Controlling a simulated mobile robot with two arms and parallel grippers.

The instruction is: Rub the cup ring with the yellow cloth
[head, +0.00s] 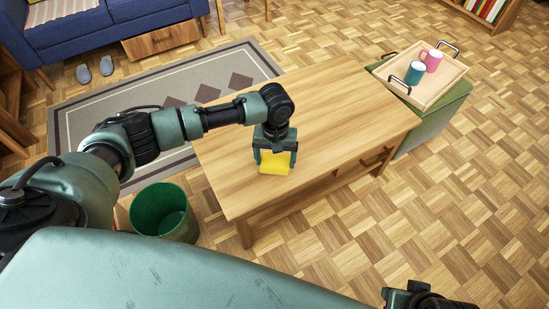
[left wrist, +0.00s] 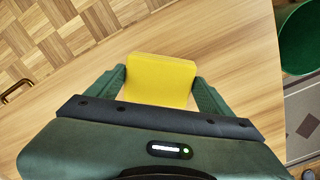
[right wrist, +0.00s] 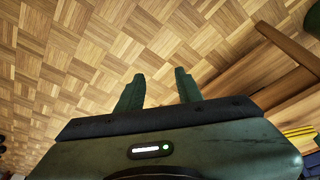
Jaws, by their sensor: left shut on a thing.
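The yellow cloth (head: 275,162) is at my left gripper (head: 274,158), over the front part of the wooden table (head: 330,110). In the left wrist view the cloth (left wrist: 160,78) sits between the two fingers of my left gripper (left wrist: 160,85), which is shut on it. The cloth is on or just above the table top; I cannot tell which. No cup ring shows on the visible table top; the cloth and gripper hide part of the wood. My right gripper (right wrist: 158,90) is open and empty above the parquet floor.
A tray (head: 440,90) with a teal cup (head: 414,73) and a pink cup (head: 432,61) stands on a green ottoman (head: 435,120) at the right. A green bin (head: 165,212) stands left of the table. A rug (head: 80,125) and blue sofa (head: 110,22) lie behind.

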